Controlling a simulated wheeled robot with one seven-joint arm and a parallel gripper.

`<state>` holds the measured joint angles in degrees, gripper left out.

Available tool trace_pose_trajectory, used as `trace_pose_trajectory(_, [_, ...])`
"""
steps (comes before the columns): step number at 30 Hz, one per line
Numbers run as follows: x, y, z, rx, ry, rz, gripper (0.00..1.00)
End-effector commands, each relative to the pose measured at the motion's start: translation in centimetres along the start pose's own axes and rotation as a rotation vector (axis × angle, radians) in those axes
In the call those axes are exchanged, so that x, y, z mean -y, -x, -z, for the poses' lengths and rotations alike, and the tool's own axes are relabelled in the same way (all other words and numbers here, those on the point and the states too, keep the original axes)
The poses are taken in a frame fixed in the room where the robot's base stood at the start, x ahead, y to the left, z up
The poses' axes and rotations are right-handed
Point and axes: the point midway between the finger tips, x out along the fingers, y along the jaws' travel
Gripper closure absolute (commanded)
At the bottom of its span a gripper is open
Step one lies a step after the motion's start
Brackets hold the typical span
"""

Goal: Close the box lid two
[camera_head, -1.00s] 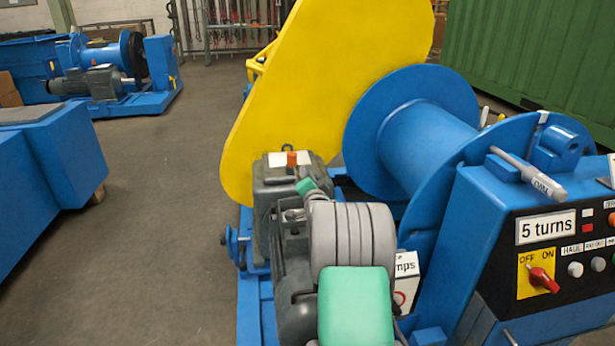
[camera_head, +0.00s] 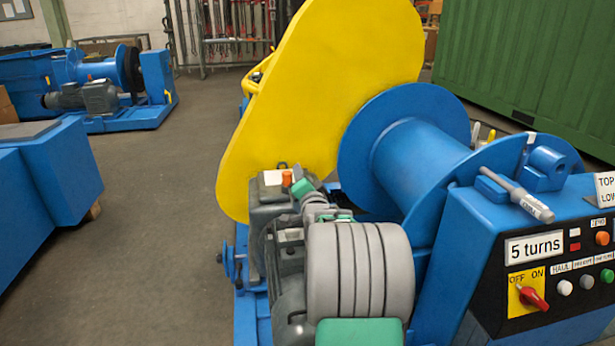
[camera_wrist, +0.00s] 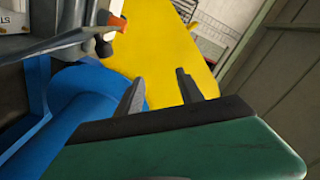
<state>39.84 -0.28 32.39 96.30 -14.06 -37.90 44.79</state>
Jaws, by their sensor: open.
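No box lid can be made out with certainty. A grey housing (camera_head: 268,200) with a white label and an orange piece (camera_head: 287,178) on top stands before the yellow guard (camera_head: 310,85). In the wrist view a grey part with a label ending in "LS" (camera_wrist: 12,24) and an orange-brown piece (camera_wrist: 112,22) show at the upper left. My gripper (camera_wrist: 160,85) is open and empty, its two dark fingers apart in front of the yellow guard. In the head view my grey and green arm covers the middle of the machine and mostly hides the gripper.
The blue winch drum (camera_head: 420,160) stands right of the guard. A control panel (camera_head: 555,270) with a red switch (camera_head: 532,298) and a loose-looking grey handle (camera_head: 517,196) is at the right. A blue block (camera_head: 40,180) stands left; the floor (camera_head: 150,240) between is clear.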

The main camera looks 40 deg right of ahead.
Motion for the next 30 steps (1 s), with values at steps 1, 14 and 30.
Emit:
trace_pose_trajectory(1, [0.9, 1.3, 0.7, -0.001, 0.0, -0.002, 0.56])
trace_pose_trajectory(14, [3.4, 9.1, 2.1, 0.002, -0.001, -0.005, 0.56])
trace_pose_trajectory(30, [5.0, 11.9, -7.7, 0.305, 0.205, -0.102, 0.79])
